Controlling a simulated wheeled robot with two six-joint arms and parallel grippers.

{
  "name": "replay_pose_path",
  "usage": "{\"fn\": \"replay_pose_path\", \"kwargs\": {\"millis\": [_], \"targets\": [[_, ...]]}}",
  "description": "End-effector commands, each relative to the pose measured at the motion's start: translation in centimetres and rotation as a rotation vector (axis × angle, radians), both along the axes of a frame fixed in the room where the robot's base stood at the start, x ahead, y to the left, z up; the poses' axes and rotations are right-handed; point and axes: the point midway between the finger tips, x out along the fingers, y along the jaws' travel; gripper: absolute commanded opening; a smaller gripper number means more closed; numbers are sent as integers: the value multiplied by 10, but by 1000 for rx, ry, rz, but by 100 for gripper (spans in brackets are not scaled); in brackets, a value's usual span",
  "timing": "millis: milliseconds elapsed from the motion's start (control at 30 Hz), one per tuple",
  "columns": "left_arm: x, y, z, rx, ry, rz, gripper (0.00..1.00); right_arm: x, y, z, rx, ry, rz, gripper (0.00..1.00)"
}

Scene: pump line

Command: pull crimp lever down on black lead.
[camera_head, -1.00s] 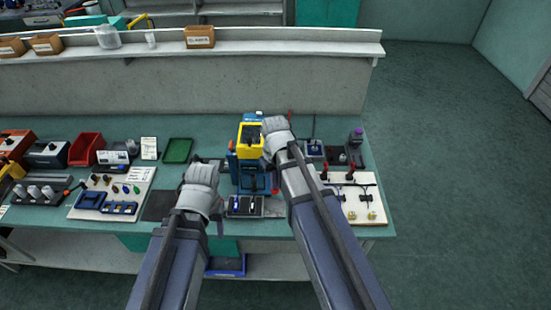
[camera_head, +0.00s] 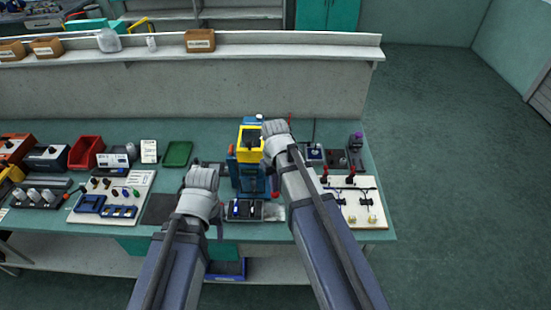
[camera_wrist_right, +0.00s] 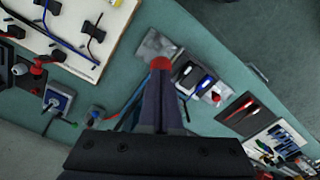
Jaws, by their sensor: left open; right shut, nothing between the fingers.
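The crimp press, a blue and yellow machine (camera_head: 250,140), stands at the middle of the bench. A red ball knob (camera_head: 275,195), which looks like the lever's end, shows low beside my right arm. A red knob (camera_wrist_right: 161,63) is also right at the fingertips in the right wrist view. My right gripper (camera_head: 276,143) is beside the press, its fingers (camera_wrist_right: 160,85) shut and empty; whether they touch the knob I cannot tell. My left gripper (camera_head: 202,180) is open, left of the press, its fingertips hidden. I cannot make out the black lead in the press.
A grey tray with blue and white parts (camera_head: 244,210) sits in front of the press. A white board with leads (camera_head: 360,203) lies to the right, with small devices behind it. A green tray (camera_head: 177,152) and a red bin (camera_head: 86,151) stand left.

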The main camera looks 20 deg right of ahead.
Motion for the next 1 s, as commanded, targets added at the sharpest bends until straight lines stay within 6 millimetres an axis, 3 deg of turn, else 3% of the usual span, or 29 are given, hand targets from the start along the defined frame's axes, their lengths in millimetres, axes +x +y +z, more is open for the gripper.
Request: {"fn": "replay_pose_path", "kwargs": {"millis": [100,1000], "targets": [[0,0,16,0,0,0,56,2,-1,16,0,-1,0,0],[0,0,92,-2,0,9,56,14,-4,92,0,0,0,0]]}}
